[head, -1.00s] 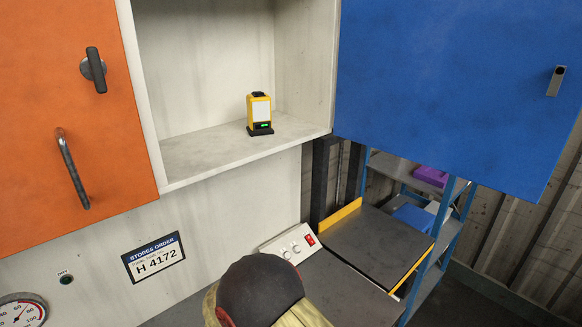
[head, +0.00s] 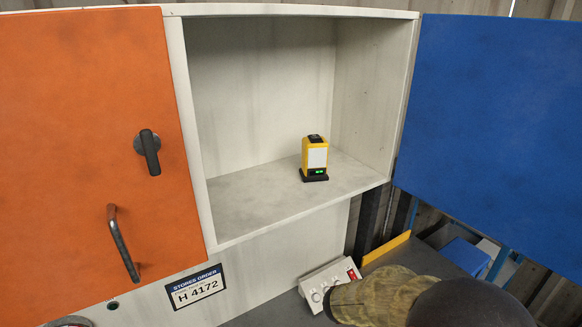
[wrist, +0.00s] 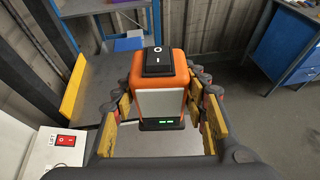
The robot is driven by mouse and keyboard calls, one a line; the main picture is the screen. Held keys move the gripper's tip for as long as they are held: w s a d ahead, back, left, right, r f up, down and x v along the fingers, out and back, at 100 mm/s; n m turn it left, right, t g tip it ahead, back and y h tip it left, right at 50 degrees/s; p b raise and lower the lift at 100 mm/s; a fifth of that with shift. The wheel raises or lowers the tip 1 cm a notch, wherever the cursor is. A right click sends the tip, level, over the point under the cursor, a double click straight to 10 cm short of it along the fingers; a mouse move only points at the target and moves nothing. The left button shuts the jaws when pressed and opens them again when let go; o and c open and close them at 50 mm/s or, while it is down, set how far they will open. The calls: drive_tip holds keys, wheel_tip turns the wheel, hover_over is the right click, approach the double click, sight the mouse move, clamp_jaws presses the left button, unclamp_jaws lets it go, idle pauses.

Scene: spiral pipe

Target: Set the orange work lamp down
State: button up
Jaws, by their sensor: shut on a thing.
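The orange work lamp (wrist: 160,68) is upright between the fingers of my gripper (wrist: 163,112) in the wrist view. It has an orange body, a white front panel, a black switch on top and a green lit display at its base. The yellow fingertip pads press on its two sides, so my gripper is shut on it. Its underside is hidden. The head view does not show the held lamp. A similar yellow lamp (head: 315,155) stands upright on the open cabinet's shelf (head: 255,205) in the head view.
An orange door (head: 80,110) with a handle is left of the shelf, and a blue door (head: 490,130) is at right. Shelf room is clear left of the yellow lamp. A dark worktop (wrist: 105,75) and a switch box (wrist: 60,145) lie at left in the wrist view.

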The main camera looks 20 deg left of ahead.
drive_tip(key=s+a+r+n+t+y+p, duration=0.1)
drive_tip(key=s+a+r+n+y+p, duration=0.4)
drive_tip(key=r, duration=1.1)
drive_tip(key=a+r+n+t+y+p, duration=0.2)
drive_tip(key=a+r+p, duration=0.55)
drive_tip(key=r, duration=0.75)
drive_tip(key=s+a+r+n+t+y+p, duration=0.1)
drive_tip(key=s+a+r+n+y+p, duration=0.45)
drive_tip(key=r, duration=1.05)
drive_tip(key=a+r+n+y, duration=0.2)
drive_tip(key=a+r+y, duration=0.1)
drive_tip(key=a, duration=0.3)
drive_tip(key=g+b, duration=0.1)
drive_tip(key=b, duration=0.6)
hover_over(265, 193)
drive_tip(key=shift+n+y, duration=0.35)
drive_tip(key=shift+y, duration=0.1)
drive_tip(key=shift+f, duration=6.3)
drive_tip(key=shift+f, duration=0.15)
drive_tip(key=o, duration=1.3)
